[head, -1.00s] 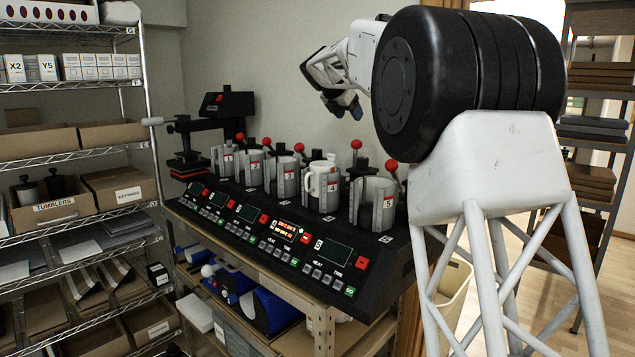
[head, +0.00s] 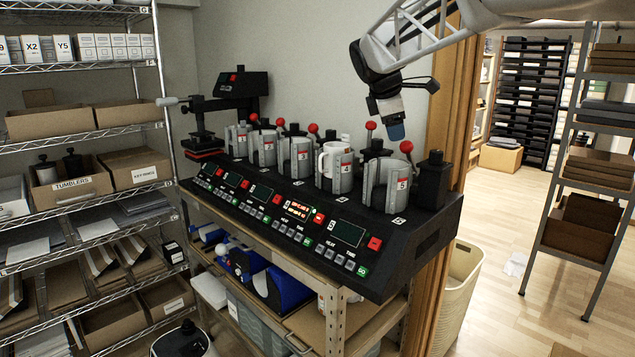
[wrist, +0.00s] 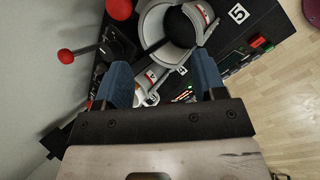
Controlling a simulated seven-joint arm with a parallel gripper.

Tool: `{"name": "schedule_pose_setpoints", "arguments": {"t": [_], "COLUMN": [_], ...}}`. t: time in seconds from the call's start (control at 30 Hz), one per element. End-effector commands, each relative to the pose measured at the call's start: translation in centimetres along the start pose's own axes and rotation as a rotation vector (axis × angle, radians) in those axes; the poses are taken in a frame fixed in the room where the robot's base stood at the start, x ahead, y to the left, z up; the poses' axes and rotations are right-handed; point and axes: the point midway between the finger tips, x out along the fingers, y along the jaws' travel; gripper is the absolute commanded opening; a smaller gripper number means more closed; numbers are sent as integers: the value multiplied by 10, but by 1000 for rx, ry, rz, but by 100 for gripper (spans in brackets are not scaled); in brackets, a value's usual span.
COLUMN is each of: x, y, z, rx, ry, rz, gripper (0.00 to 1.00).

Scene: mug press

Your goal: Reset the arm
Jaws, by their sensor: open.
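My gripper (head: 396,131) is in the air above the right end of the mug press, near station 5. In the wrist view its two blue fingertips (wrist: 165,85) are apart with nothing held between them. The mug press (head: 290,220) is a black sloped console with several numbered grey clamps and red-knobbed levers. A white mug (head: 327,160) sits in clamp 4, and that station's display is lit. Clamp 5 (head: 388,187) looks empty and also shows in the wrist view (wrist: 170,25).
A flat heat press (head: 225,110) stands behind the console's left end. A wire shelf (head: 90,185) with boxes is at the left. A wooden door frame (head: 452,130) and a beige bin (head: 462,290) are at the right. Open floor lies beyond the doorway.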

Motion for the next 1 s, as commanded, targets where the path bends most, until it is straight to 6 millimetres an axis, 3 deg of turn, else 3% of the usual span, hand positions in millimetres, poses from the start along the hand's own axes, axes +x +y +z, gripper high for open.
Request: {"name": "schedule_pose_setpoints", "arguments": {"t": [0.03, 0.57, 1.0], "x": [-2, -3, 11], "y": [-17, -189, -339], "z": [3, 13, 9], "rx": [45, 562, 999], "ry": [9, 92, 119], "rz": [-8, -118, -237], "gripper": [64, 64, 64]}}
